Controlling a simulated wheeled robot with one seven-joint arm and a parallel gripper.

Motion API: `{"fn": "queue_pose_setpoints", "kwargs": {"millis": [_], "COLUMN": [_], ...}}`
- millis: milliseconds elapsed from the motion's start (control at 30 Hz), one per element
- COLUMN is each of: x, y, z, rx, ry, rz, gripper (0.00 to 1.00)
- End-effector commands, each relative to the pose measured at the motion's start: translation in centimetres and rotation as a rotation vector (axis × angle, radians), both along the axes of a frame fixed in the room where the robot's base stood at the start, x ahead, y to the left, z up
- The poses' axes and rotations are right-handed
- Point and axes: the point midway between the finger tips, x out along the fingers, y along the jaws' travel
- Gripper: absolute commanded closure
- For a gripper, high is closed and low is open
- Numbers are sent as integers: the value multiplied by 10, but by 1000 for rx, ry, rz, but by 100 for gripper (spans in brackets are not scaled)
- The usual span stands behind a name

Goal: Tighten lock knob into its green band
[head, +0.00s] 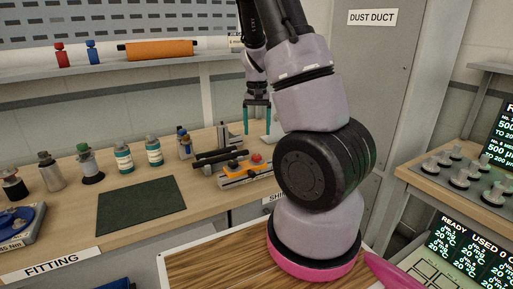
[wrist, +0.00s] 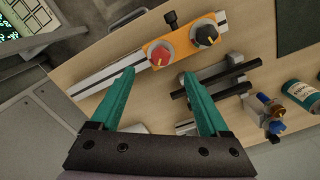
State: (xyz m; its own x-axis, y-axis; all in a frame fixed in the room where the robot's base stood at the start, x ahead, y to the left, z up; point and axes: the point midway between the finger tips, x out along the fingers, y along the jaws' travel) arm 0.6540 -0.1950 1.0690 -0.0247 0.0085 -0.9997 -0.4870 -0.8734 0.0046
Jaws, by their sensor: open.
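An orange carriage (wrist: 182,40) sits on a pale slotted rail (wrist: 98,82) on the wooden bench. It carries a red knob (wrist: 160,56) and a black knob (wrist: 206,37), each with a pale pointer mark. A small black screw handle (wrist: 170,19) sticks out from its side. I cannot tell which of these is the lock knob, and no green band can be made out. In the head view the red knob (head: 256,158) is at the carriage's right. My gripper (head: 256,132) is open and empty above the carriage; its teal fingers (wrist: 158,76) point toward the red knob.
Black bars on grey supports (wrist: 215,80) lie beside the carriage. Several bottles (head: 124,158) and a small blue-topped part (head: 184,142) stand to the left. A dark green mat (head: 140,206) lies clear on the bench. A shelf (head: 120,65) runs behind.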

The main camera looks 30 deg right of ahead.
Motion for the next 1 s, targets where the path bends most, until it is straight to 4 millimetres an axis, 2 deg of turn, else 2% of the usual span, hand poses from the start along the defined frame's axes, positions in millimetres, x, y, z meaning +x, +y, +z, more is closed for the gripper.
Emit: {"fn": "queue_pose_setpoints", "kwargs": {"millis": [233,367,800,1000], "x": [4,4,3,4], "y": [1,0,-1,0], "z": [6,-2,-80,-98], "rx": [-8,-9,-9,-9], "ry": [-22,-24,-21,-23], "rz": [4,3,0,4], "gripper": [21,21,21,21]}}
